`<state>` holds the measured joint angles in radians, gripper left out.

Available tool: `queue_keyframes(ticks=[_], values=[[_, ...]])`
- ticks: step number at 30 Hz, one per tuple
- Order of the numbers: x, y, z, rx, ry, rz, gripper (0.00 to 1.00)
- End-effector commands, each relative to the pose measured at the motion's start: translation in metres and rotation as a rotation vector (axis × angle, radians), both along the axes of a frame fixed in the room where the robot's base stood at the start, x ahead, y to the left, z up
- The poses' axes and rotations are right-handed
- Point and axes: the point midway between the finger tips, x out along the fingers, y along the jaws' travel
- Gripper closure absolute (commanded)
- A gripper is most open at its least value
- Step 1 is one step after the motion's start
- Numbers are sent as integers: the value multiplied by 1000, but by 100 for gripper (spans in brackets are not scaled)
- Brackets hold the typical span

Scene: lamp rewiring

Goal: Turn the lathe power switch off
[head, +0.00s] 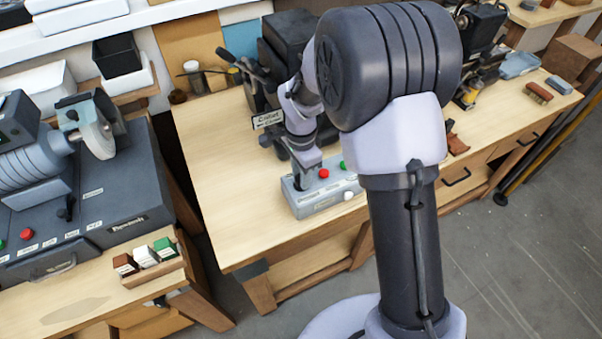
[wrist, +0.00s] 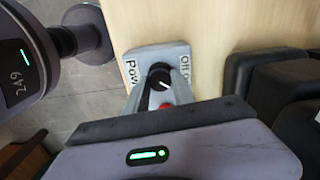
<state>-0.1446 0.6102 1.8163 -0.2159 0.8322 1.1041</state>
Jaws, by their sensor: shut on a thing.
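A grey control box (head: 322,203) sits on the middle bench near its front edge, with a red button (head: 324,173), a green button (head: 343,165) and a white button (head: 348,195). In the wrist view the box (wrist: 139,60) carries a "Power" label (wrist: 131,72) and an "Off" label (wrist: 182,57). Its black rotary switch knob (wrist: 159,76) has a white pointer line. My gripper (wrist: 164,84) points down at the box and is shut on this knob, one finger on each side. It also shows in the head view (head: 300,184). Which setting the pointer marks is unclear.
A dark machine with a sign (head: 268,119) stands just behind the box. Another grey machine (head: 95,190) is on the left bench, with a small tray of coloured blocks (head: 150,262). The bench top left of the box (head: 225,190) is clear.

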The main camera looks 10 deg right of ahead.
Motion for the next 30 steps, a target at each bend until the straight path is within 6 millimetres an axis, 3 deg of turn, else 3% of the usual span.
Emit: queue_keyframes(ticks=[30], values=[[0,0,1,-1,-1,921,100]])
